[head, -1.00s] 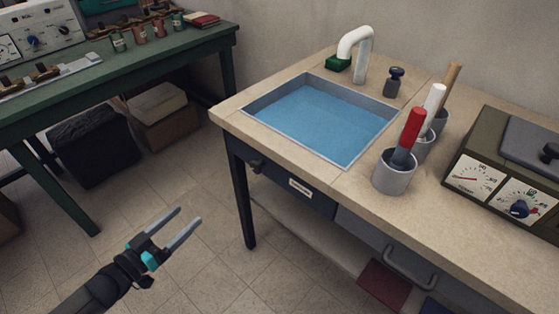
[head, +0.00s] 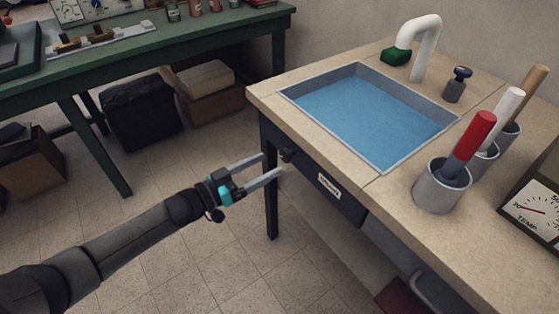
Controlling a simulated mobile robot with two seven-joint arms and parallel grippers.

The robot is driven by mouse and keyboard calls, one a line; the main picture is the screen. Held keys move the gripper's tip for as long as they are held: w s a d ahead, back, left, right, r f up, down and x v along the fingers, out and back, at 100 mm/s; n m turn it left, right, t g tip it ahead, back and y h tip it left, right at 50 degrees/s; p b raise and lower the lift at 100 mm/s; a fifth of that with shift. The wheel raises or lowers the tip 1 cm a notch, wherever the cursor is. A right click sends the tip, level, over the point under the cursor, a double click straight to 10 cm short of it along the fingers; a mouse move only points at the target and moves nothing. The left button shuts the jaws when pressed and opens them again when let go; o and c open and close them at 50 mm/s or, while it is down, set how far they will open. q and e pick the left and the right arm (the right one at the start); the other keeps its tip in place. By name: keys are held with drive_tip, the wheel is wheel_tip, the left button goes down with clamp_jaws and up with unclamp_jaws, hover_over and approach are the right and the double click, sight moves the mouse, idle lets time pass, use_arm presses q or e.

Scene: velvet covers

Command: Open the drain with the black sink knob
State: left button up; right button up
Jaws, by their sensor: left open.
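The sink (head: 297,91) is set in the beige bench top and holds blue water (head: 375,115); the drain itself is hidden. My left gripper (head: 271,165) is open and empty. My right gripper is not in view.
A green bench (head: 150,50) is at the left. Floor below my left arm is clear.

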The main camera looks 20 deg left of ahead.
sight(283, 157)
use_arm(q)
drive_tip(key=shift+b+x, duration=0.6)
drive_tip(key=shift+x, duration=1.95)
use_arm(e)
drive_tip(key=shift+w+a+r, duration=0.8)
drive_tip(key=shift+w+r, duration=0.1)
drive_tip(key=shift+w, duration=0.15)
use_arm(q)
drive_tip(key=shift+c, duration=0.3)
clamp_jaws()
